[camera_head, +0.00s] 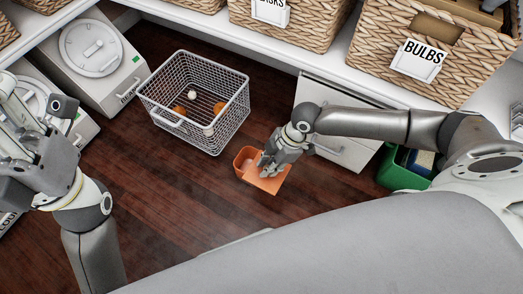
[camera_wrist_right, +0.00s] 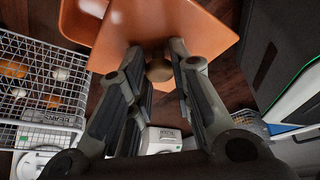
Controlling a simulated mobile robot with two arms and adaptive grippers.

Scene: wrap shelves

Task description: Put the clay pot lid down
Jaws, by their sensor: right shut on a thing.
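The clay pot lid (camera_head: 268,184) is a flat, square orange plate. My right gripper (camera_head: 265,170) is shut on its round knob (camera_wrist_right: 159,69), and the lid (camera_wrist_right: 190,30) spreads out beyond the fingertips in the right wrist view. The orange clay pot (camera_head: 243,159) is just left of the lid, partly covered by it and by the gripper. I cannot tell whether the lid touches the pot or the floor. My left gripper (camera_head: 14,112) is at the left edge, apart from these, and its fingers do not show clearly.
A wire basket (camera_head: 176,124) with orange and white balls stands on the dark wood floor (camera_head: 170,195), left of the pot. A white drawer unit (camera_head: 335,150) and a green bin (camera_head: 393,178) are to the right. Wicker baskets (camera_head: 425,50) sit on the shelf above. Floor in front is clear.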

